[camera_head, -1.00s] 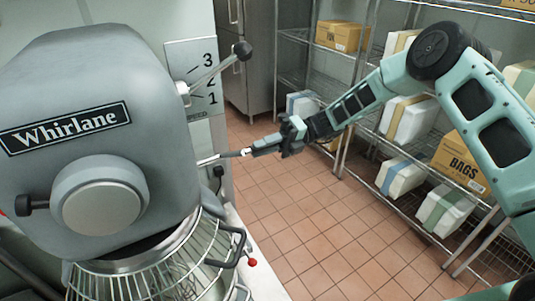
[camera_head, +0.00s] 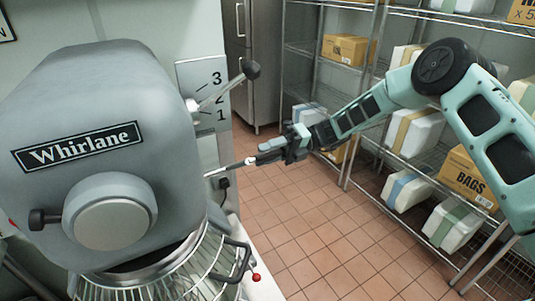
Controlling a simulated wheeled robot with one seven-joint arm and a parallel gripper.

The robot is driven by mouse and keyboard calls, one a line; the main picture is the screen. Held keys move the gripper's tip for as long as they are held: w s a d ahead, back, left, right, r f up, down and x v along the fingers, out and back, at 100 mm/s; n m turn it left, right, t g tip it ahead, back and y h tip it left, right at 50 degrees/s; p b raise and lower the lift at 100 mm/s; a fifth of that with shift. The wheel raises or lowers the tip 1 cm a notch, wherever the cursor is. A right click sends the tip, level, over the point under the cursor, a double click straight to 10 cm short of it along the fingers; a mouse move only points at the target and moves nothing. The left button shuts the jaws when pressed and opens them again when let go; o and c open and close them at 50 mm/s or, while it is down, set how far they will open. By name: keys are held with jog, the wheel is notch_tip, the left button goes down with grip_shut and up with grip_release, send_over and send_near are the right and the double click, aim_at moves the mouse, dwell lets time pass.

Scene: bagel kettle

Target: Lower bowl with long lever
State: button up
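The grey Whirlane mixer (camera_head: 105,95) fills the left of the head view. A thin metal rod that looks like the long lever (camera_head: 224,170) sticks out from behind the mixer's right side; its inner end is hidden. My gripper (camera_head: 256,159) is at the rod's outer end, with its narrow dark fingers in line with it. The contact is too small to tell whether the fingers are closed on it. The bowl is not clearly seen; the wire guard (camera_head: 190,268) covers the area under the mixer head.
A black-knobbed lever (camera_head: 228,85) stands by the 1-2-3 scale plate, above my gripper. A red-knobbed handle (camera_head: 256,277) sticks out by the guard. Wire shelves with boxes (camera_head: 470,180) stand on the right. The tiled floor (camera_head: 320,235) between is clear.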

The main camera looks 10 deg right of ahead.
jog(key=shift+w+d+f, duration=0.1)
jog(key=shift+d+f, duration=0.05)
jog(key=shift+d, duration=0.05)
jog(key=b+v, duration=0.5)
jog(key=v, duration=1.2)
jog(key=shift+b, duration=0.4)
